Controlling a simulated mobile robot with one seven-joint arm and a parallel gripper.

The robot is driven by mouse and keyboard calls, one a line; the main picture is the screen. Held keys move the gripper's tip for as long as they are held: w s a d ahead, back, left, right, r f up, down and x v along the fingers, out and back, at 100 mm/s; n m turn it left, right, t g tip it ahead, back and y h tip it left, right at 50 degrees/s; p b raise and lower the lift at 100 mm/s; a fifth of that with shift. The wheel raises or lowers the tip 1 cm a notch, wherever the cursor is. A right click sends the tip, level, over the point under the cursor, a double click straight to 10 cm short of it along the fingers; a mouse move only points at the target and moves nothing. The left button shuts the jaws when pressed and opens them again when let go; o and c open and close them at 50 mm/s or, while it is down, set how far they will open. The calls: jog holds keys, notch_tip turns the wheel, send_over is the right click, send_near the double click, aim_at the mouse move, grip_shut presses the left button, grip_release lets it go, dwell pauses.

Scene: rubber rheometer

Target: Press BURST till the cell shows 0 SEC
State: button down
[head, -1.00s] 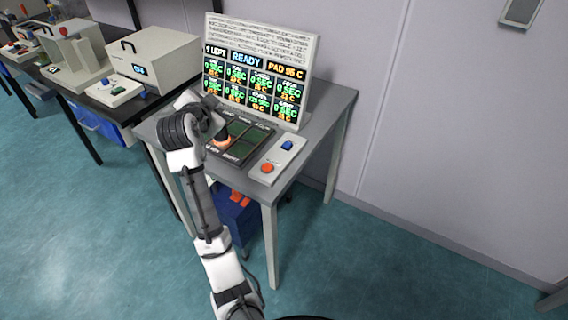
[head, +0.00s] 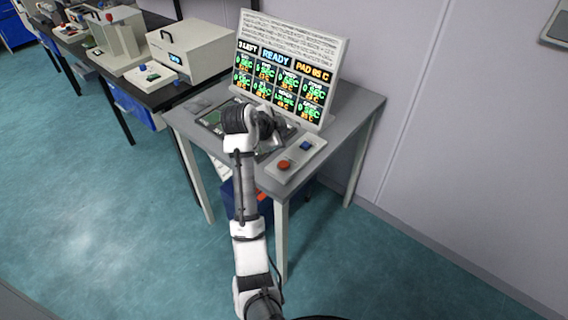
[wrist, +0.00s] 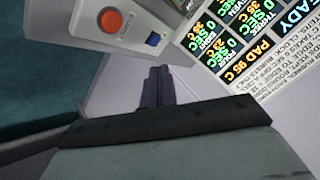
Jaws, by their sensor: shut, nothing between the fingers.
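A pale button box lies on the table's right side, with a round orange-red button (head: 284,164) and a blue square switch (head: 305,146). Both also show in the wrist view, the red button (wrist: 111,20) at top left and the blue switch (wrist: 153,40) beside it. The lettering by the red button is too small to read surely. The display board (head: 287,75) reads READY and PAD 95 C. Most cells show 0 SEC; one lower-row cell shows a longer number. My gripper (wrist: 158,75) is shut and empty, over the table near the box, apart from both buttons.
A dark panel (head: 212,117) lies on the grey table (head: 351,108), partly hidden behind my arm. A blue bin (head: 233,196) stands underneath. A black bench at left carries a white instrument (head: 190,55). Open floor lies at left; a wall stands at right.

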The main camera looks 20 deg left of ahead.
jog(key=b, duration=0.6)
send_near(285, 162)
jog(key=shift+w+d+f, duration=0.2)
jog(key=shift+w+f, duration=0.25)
jog(key=shift+w, duration=0.4)
jog(key=shift+w+d+f, duration=0.15)
jog(key=shift+w+f, duration=0.3)
jog(key=shift+w, duration=0.45)
jog(key=shift+w+d+f, duration=0.2)
jog(key=shift+w+f, duration=0.25)
jog(key=shift+w, duration=0.4)
jog(key=shift+f, duration=0.4)
jog(key=shift+f+b, duration=0.6)
jog(key=shift+f, duration=0.15)
jog(key=shift+r, duration=0.15)
jog(key=shift+r+p, duration=0.65)
jog(key=shift+r, duration=0.25)
jog(key=shift+r+p, duration=1.75)
jog(key=shift+r, duration=0.8)
